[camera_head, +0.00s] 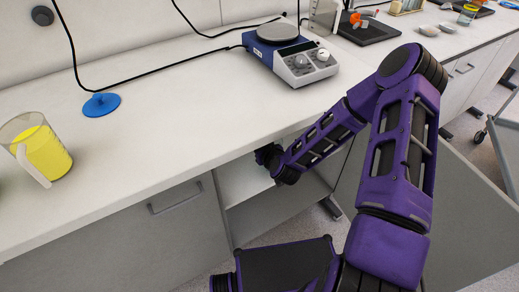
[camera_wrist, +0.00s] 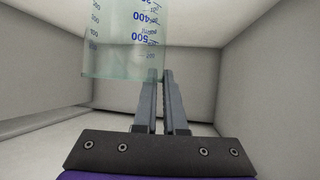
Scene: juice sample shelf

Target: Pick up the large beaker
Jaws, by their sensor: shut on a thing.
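In the wrist view a clear glass beaker (camera_wrist: 122,45) with blue volume marks such as 400 and 500 fills the upper middle, its top cut off by the frame. My gripper (camera_wrist: 162,74) is shut on the beaker's wall, at its right edge in this view. The beaker is inside a pale compartment. In the head view my arm reaches into the open cabinet below the counter; the dark end of the arm shows at the opening, and the fingers and beaker are hidden there.
The compartment's side wall (camera_wrist: 262,70) and floor enclose the fingers. The counter edge lies just above my arm. On the counter stand a yellow-filled jug (camera_head: 45,155), a blue disc (camera_head: 101,104) and a hot plate (camera_head: 290,55). An open cabinet door (camera_head: 455,200) is at right.

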